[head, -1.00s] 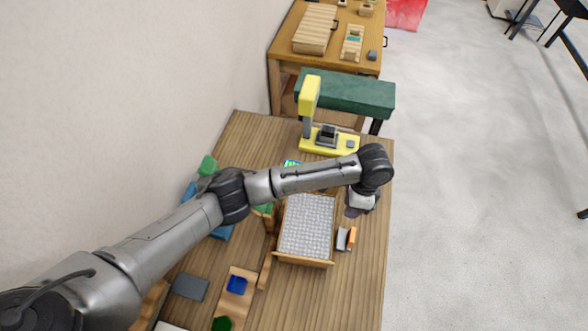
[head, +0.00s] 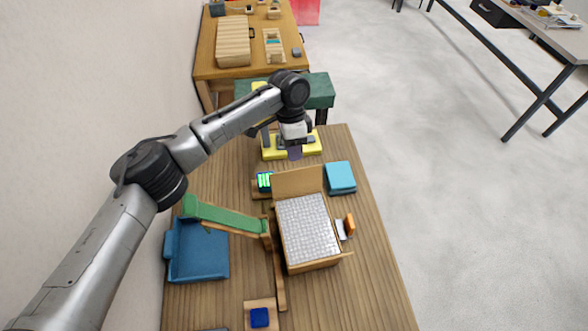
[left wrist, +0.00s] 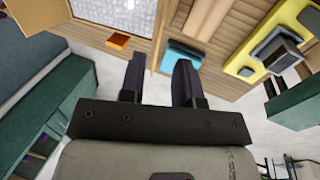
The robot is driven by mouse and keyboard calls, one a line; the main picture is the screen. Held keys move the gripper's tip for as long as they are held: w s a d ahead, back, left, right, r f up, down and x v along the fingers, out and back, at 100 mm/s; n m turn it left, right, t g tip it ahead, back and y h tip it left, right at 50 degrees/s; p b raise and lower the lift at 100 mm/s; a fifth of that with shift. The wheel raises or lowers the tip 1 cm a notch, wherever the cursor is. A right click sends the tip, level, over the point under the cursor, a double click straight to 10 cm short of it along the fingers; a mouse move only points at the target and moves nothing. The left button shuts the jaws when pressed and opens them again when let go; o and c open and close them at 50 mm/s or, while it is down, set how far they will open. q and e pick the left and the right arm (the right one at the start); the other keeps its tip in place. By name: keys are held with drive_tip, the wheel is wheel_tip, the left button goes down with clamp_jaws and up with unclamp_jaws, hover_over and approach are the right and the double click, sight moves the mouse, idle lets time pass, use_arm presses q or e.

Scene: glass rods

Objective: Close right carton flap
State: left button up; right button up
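The open carton (head: 308,228), filled with grey-white bubble wrap, stands on the wooden table. Its far flap (head: 297,181) sticks up and outward. A narrow strip of cardboard (head: 318,266) shows along its near edge. My left gripper (head: 294,152) hangs beyond the far flap, apart from the carton, near the yellow device. In the left wrist view, its two dark fingers (left wrist: 158,80) are spread with nothing between them. The carton's wrap (left wrist: 112,18) shows there at the top left, with a brown cardboard flap (left wrist: 32,14) beside it. My right gripper is not in view.
A teal folded item (head: 340,177) lies right of the far flap. An orange block (head: 350,223) is close to the carton's right side. A green ramp (head: 226,217) and blue bin (head: 198,250) stand left. A yellow device (head: 272,150) stands behind. The table's front right is clear.

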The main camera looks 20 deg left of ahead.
sight(294, 171)
use_arm(q)
drive_tip(key=p+x, duration=0.1)
drive_tip(key=x, duration=0.6)
drive_tip(key=shift+s+f, duration=0.1)
drive_tip(key=shift+f, duration=0.3)
drive_tip(key=shift+c, duration=0.3)
clamp_jaws()
